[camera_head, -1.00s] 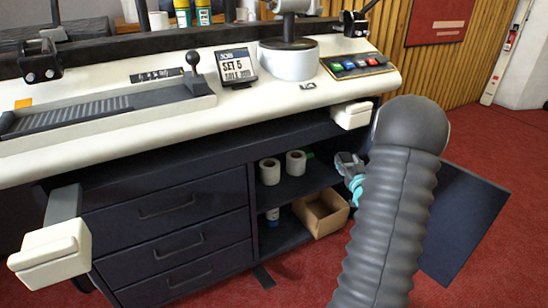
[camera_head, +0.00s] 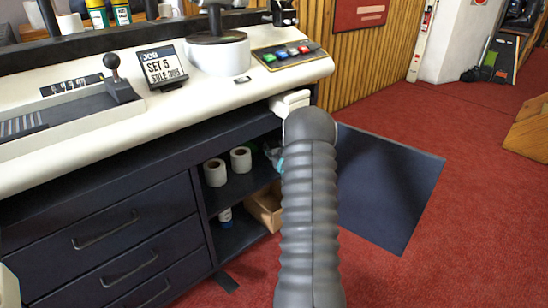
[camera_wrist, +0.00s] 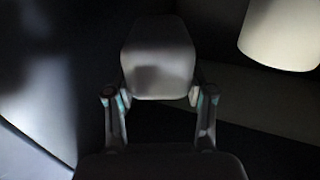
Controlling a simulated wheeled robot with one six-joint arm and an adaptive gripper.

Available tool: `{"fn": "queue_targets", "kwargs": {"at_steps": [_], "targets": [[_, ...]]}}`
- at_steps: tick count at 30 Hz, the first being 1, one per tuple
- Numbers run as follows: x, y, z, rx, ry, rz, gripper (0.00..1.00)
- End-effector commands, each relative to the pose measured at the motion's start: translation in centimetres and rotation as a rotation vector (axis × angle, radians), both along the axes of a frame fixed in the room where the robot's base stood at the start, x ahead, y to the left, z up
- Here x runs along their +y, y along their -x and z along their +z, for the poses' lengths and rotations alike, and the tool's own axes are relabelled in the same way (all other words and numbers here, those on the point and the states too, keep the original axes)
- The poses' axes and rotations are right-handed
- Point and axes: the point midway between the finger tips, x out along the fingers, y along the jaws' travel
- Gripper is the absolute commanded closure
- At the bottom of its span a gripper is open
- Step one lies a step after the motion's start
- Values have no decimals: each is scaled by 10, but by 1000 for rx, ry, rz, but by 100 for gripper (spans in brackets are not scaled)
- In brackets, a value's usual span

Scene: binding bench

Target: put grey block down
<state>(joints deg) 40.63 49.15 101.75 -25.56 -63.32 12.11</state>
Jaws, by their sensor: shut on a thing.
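A grey block (camera_wrist: 158,62) with a paler face fills the middle of the wrist view. My gripper (camera_wrist: 160,98) is shut on it, one finger on each side of its near end. Whether the block touches a surface below I cannot tell. In the head view a small teal-marked part of my gripper (camera_head: 276,157) shows at the open cabinet's right side, beside the upper shelf. My arm hides the rest of the gripper, and the block is hidden there too.
Two white rolls (camera_head: 228,167) stand on the upper shelf (camera_head: 232,188), left of my gripper. A pale roll (camera_wrist: 284,32) shows close by in the wrist view. Below are a cardboard box (camera_head: 264,207) and a bottle (camera_head: 225,216).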

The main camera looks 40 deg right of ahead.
Motion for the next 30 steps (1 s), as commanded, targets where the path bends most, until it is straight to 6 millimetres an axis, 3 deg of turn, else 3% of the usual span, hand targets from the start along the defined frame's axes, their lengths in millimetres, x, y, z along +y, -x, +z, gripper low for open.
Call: {"fn": "queue_targets", "kwargs": {"at_steps": [9, 22, 23, 24, 26, 30], "targets": [[-1, 1, -37, 1, -1, -1, 87], [-1, 1, -43, -1, 0, -2, 87], [-1, 1, -42, 0, 0, -2, 42], [-1, 1, -41, 0, 0, -2, 32], [-1, 1, -42, 0, 0, -2, 21], [-1, 1, -41, 0, 0, -2, 21]]}}
